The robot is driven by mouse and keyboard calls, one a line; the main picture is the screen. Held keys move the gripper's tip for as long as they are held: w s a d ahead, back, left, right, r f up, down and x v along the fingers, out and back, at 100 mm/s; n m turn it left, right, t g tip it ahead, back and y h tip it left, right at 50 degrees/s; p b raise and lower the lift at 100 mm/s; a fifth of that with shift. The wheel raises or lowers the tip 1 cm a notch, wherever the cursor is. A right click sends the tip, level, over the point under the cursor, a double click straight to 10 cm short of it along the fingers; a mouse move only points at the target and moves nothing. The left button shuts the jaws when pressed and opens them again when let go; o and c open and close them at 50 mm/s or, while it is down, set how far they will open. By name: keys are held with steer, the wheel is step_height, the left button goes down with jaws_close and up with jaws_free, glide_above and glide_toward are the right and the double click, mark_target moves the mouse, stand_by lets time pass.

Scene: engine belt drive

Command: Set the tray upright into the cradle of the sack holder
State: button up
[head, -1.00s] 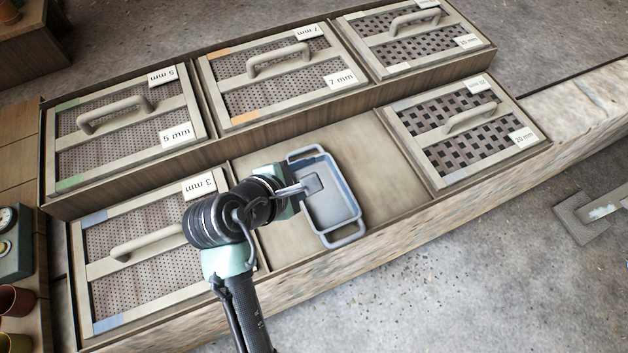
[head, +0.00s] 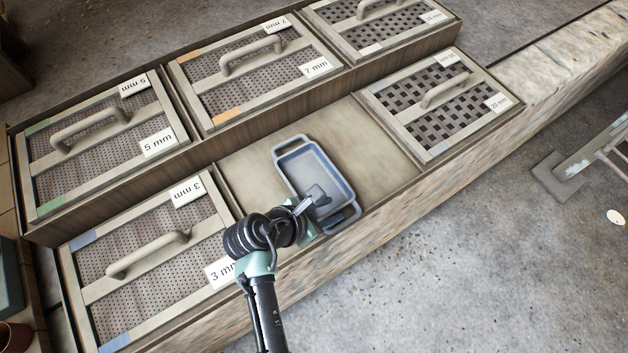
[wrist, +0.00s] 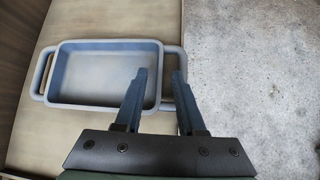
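The tray (head: 318,170) is a shallow blue-grey rectangular pan with a loop handle at each end. It lies flat in the empty compartment of the wooden sieve rack and also shows in the wrist view (wrist: 105,75). My gripper (head: 317,196) is over the tray's near end. In the wrist view my gripper (wrist: 161,75) is open and empty, its fingertips on either side of the tray's right end wall; contact cannot be told. A grey metal frame with a flat foot plate (head: 557,178), cut off at the right, may be the sack holder; no cradle is visible.
Framed sieves with raised handles fill the other compartments, including the 3 mm sieve (head: 150,255) to the left and the 20 mm sieve (head: 440,105) to the right. A stone ledge (head: 540,65) runs along the front. The concrete floor (head: 470,260) at lower right is mostly clear.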

mark_target(340, 206)
steer(key=x, duration=0.4)
steer(key=shift+b, duration=0.3)
steer(key=shift+r, duration=0.1)
jaws_close()
stand_by(1.0)
